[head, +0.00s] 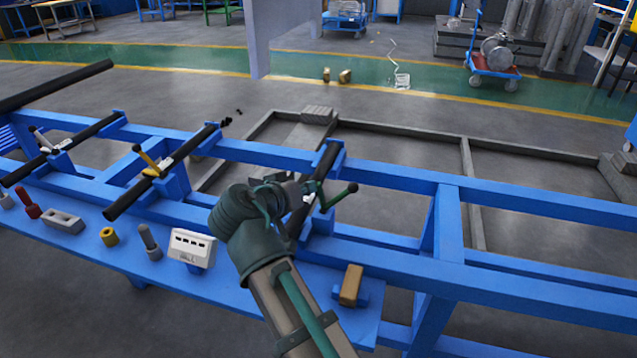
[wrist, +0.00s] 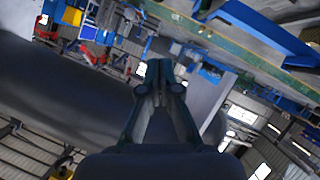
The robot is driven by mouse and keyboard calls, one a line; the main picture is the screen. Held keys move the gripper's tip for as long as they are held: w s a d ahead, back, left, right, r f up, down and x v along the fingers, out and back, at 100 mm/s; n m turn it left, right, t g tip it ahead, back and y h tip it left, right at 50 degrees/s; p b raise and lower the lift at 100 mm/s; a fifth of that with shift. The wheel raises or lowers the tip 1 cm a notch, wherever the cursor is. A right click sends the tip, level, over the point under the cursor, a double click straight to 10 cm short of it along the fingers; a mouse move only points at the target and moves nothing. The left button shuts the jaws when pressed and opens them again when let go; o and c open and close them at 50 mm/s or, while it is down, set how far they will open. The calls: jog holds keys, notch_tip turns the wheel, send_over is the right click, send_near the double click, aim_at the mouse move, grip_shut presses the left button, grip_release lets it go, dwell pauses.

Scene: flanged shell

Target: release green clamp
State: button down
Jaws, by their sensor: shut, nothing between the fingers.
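The clamp cannot be made out in the wrist view.
A yellow-handled clamp (head: 149,161) and a white-handled clamp (head: 43,140) sit on mounts to the left. The blue shelf holds a white meter box (head: 192,247), a brass block (head: 351,285) and several small parts. Blue frame beams (head: 500,198) run to the right.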

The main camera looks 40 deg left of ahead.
jog(key=shift+v, duration=1.3)
